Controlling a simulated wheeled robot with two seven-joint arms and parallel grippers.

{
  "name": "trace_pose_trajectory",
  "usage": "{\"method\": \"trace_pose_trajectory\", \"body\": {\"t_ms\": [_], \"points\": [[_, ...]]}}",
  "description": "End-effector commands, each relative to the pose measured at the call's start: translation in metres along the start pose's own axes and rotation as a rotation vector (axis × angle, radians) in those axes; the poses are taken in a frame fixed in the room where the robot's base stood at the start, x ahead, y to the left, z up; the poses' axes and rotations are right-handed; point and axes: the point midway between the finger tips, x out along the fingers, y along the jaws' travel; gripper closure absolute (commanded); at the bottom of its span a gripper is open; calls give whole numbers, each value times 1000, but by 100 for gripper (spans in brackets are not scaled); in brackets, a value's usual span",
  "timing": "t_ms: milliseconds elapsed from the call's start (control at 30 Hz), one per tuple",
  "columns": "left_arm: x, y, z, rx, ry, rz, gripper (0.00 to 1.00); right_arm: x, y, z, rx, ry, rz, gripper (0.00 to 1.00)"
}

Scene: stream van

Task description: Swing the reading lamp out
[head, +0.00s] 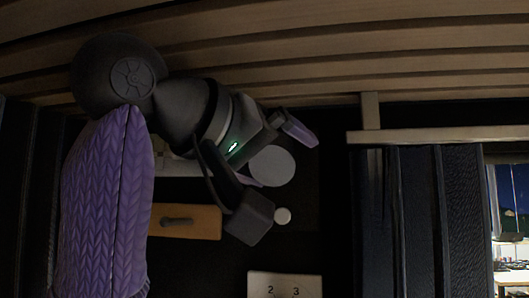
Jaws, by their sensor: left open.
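My left gripper (285,163) is open, with one purple-tipped finger at the upper right and the other at the lower left. A pale grey round disc (274,167) lies between and just beyond the fingertips in the picture. It looks like the head of the reading lamp, but I cannot be sure. A pale bar (178,169) shows to its left, partly hidden by my arm. I cannot tell whether the bar joins the disc or whether the fingers touch the disc. My right gripper is not in view.
A white card marked 2 and 3 (285,286) is at the bottom. Dark curtains (417,215) hang at right under a pale rail (440,133), beside a window.

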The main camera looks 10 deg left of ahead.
Motion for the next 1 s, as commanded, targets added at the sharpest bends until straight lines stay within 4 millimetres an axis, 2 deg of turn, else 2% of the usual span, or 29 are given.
{"method": "trace_pose_trajectory", "body": {"t_ms": [167,267,700,833,1000], "points": [[-2,0,1,0,1,0,0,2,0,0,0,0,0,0],[-13,-2,2,0,3,0,0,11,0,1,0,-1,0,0],[-110,-12,17,0,6,-3,0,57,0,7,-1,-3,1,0],[-132,-14,20,0,4,-2,0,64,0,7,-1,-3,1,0],[-146,-14,22,0,1,-1,0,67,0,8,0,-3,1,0]]}}
